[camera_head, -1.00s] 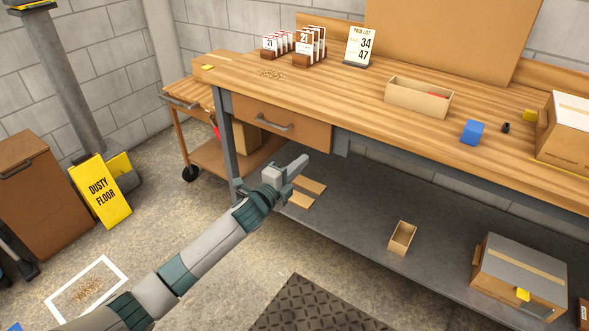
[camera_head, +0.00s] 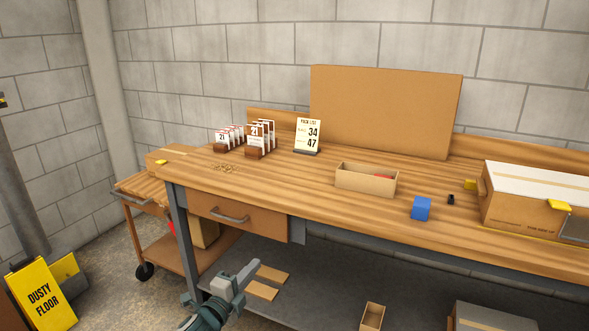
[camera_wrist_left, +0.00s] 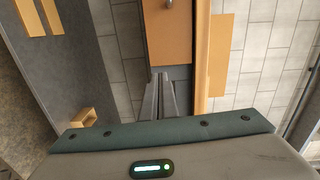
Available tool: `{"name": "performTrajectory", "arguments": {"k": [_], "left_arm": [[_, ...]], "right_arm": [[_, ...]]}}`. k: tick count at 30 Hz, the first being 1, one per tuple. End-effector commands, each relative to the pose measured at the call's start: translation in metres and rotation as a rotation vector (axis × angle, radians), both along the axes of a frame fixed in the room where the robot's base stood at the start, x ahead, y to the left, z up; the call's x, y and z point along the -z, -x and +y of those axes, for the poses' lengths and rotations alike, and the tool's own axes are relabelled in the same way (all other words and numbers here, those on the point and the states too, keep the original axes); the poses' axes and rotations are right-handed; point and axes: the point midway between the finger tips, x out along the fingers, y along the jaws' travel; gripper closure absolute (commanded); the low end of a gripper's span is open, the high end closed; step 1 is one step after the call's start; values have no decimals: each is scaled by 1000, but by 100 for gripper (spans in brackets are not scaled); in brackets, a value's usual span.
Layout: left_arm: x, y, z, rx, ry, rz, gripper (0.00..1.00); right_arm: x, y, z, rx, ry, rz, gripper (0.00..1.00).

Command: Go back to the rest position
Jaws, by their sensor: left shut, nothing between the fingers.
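My left gripper (camera_head: 241,277) is low in the head view, in front of the workbench and below its drawer (camera_head: 232,215). Its fingers are together with nothing between them. In the left wrist view the two fingers (camera_wrist_left: 160,97) also lie side by side, pointing toward the bench front. They appear apart from the bench. My right gripper is in neither view.
The workbench top (camera_head: 300,190) holds number cards, a pick list sign (camera_head: 307,136), an open box (camera_head: 366,180), a blue cube (camera_head: 421,208) and a carton (camera_head: 530,203). The lower shelf has two flat boards (camera_head: 262,290). A cart (camera_head: 180,262) and a yellow floor sign (camera_head: 42,296) stand left.

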Motion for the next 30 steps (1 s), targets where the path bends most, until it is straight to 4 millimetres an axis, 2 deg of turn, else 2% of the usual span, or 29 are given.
{"name": "performTrajectory", "arguments": {"k": [5, 8, 11, 15, 17, 21, 23, 27, 30], "left_arm": [[59, 22, 9, -59, 128, 159, 100], [107, 46, 17, -116, 234, 286, 100], [159, 78, 24, -187, 349, 420, 100], [229, 134, 33, -301, 503, 601, 100], [257, 160, 36, -352, 564, 671, 100], [314, 228, 42, -482, 700, 826, 100], [336, 259, 43, -540, 754, 888, 100], [380, 336, 45, -684, 873, 1019, 100], [404, 389, 46, -783, 945, 1096, 100]], "right_arm": [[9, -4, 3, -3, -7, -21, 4], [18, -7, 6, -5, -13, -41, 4], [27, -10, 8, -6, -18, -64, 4], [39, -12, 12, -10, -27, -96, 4], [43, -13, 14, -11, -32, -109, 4], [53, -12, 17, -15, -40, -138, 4], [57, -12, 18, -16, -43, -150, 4], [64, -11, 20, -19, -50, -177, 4], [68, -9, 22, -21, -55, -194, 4]]}}
